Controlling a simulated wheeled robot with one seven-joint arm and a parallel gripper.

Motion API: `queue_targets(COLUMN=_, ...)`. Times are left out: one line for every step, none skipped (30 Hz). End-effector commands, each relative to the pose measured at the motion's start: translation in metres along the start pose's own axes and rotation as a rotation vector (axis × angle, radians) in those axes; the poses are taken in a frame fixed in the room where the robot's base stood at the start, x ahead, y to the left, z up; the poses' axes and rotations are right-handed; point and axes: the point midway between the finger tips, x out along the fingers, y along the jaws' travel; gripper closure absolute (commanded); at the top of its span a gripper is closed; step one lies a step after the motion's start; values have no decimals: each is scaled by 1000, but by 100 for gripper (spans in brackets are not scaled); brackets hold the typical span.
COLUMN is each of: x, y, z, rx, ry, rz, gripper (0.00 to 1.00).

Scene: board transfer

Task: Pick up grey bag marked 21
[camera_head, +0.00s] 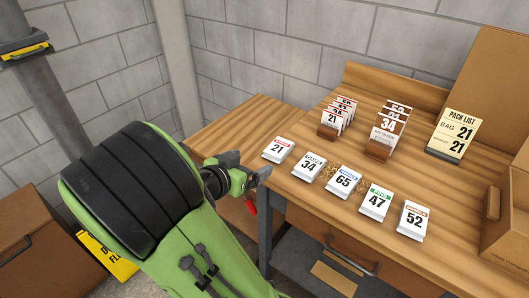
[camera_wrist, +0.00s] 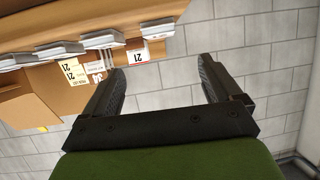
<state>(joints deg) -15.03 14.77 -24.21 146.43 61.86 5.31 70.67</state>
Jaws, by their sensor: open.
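The bag marked 21 (camera_head: 278,150) is a pale, flat packet with a red strip and a black number. It lies at the left end of a row on the wooden bench. My gripper (camera_head: 260,174) is just left of and below this bag in the head view, apart from it, near the bench's left corner. In the wrist view my gripper (camera_wrist: 162,66) has its two dark fingers spread wide with nothing between them. The nearest grey packet edge (camera_wrist: 158,28) shows beyond the fingers there, but its number is not visible.
Bags marked 34 (camera_head: 309,166), 65 (camera_head: 343,181), 47 (camera_head: 375,202) and 52 (camera_head: 413,220) continue the row. Behind stand card holders fronted by 21 (camera_head: 333,120) and 34 (camera_head: 388,128), and a pack list sign (camera_head: 454,134) showing 21. Cardboard boxes (camera_head: 508,215) stand at right.

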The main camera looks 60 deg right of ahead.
Motion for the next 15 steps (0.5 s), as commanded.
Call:
queue_targets(x=10, y=3, z=-4, rx=-2, ry=1, rz=13, gripper=8)
queue_targets(x=17, y=4, z=-4, rx=-2, ry=0, rz=14, gripper=8)
queue_targets(x=27, y=3, z=-4, rx=-1, ry=0, rz=14, gripper=8)
queue_targets(x=34, y=3, z=-3, rx=-1, ry=-1, rz=14, gripper=8)
queue_targets(x=41, y=4, z=-3, rx=0, ry=-2, rz=14, gripper=8)
queue_targets(x=46, y=3, z=-6, rx=-5, ry=2, rz=13, gripper=8)
queue_targets(x=46, y=2, z=-9, rx=-8, ry=7, rz=12, gripper=8)
queue_targets(x=48, y=1, z=-11, rx=-9, ry=11, rz=12, gripper=8)
queue_targets(x=51, y=1, z=-12, rx=-10, ry=15, rz=13, gripper=8)
queue_targets(x=54, y=1, z=-12, rx=-10, ry=14, rz=12, gripper=8)
queue_targets(x=56, y=1, z=-12, rx=-10, ry=12, rz=11, gripper=8)
queue_targets(x=60, y=2, z=-11, rx=-9, ry=8, rz=11, gripper=8)
queue_targets(x=63, y=2, z=-10, rx=-9, ry=4, rz=11, gripper=8)
queue_targets(x=66, y=3, z=-8, rx=-8, ry=-3, rz=10, gripper=8)
queue_targets(x=71, y=4, z=-5, rx=-4, ry=-10, rz=10, gripper=8)
